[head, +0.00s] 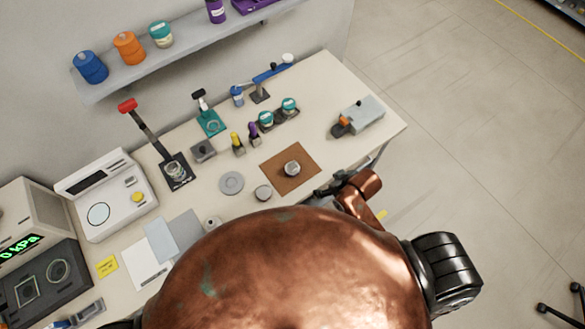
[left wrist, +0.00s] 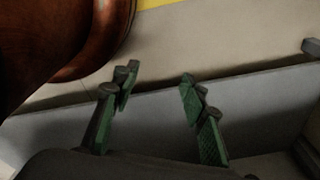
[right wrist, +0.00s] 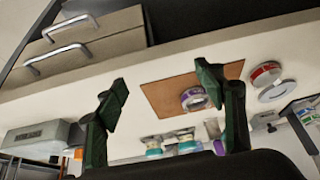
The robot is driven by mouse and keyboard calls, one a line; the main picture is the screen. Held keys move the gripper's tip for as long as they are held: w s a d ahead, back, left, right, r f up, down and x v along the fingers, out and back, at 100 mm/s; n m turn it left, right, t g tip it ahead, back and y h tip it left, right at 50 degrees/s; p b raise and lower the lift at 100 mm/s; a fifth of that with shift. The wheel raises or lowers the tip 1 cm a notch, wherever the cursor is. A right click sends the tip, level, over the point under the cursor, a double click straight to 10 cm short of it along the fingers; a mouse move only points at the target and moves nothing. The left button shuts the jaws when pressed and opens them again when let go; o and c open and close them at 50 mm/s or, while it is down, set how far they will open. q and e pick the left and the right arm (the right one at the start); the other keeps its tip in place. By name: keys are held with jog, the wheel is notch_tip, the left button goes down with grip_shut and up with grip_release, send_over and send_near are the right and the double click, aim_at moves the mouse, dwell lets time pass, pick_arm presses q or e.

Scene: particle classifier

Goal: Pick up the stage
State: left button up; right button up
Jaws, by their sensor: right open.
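Nothing in view is labelled as the stage, so I cannot tell which piece it is. A small round metal piece (head: 292,168) sits on a square brown mat (head: 275,160) on the bench; it also shows in the right wrist view (right wrist: 195,99). My left gripper (left wrist: 158,85) is open and empty, facing a grey panel. My copper-coloured body hides the bench's near part.
A lever press (head: 174,170), a teal-based tool (head: 210,122), two jars in a holder (head: 278,118) and a grey device (head: 358,117) stand on the bench (head: 335,85). A white instrument (head: 106,196) is at left. A shelf (head: 180,50) runs above.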

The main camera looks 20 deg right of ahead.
aim_at(293, 167)
jog(key=w+a+r+n, duration=0.1)
jog(key=w+a+n, duration=0.1)
jog(key=w, duration=0.1)
jog(key=w+a+r+n+g+y, duration=0.1)
jog(key=w+a+n, duration=0.1)
jog(key=w+a, duration=0.1)
jog(key=w+a+r+n+g, duration=0.1)
jog(key=w+a+n, duration=0.1)
jog(key=w+a, duration=0.1)
jog(key=shift+w+a+r+n, duration=0.1)
jog(key=shift+w+r+n, duration=0.1)
jog(key=shift+w, duration=0.25)
jog(key=shift+w+a+r+n, duration=0.1)
jog(key=shift+w+r, duration=0.1)
jog(key=shift+w, duration=0.25)
jog(key=shift+w+d, duration=0.15)
jog(key=shift+d, duration=0.05)
jog(key=shift+f, duration=0.3)
jog(key=x, duration=0.7)
jog(key=shift+s+f, duration=0.2)
jog(key=shift+s, duration=0.05)
pick_arm(q)
jog(key=shift+s+r, duration=0.1)
jog(key=shift+s, duration=0.55)
pick_arm(e)
jog(key=shift+d+y, duration=0.1)
jog(key=shift+y, duration=0.2)
jog(key=shift+c, duration=0.3)
jog(key=c, duration=1.3)
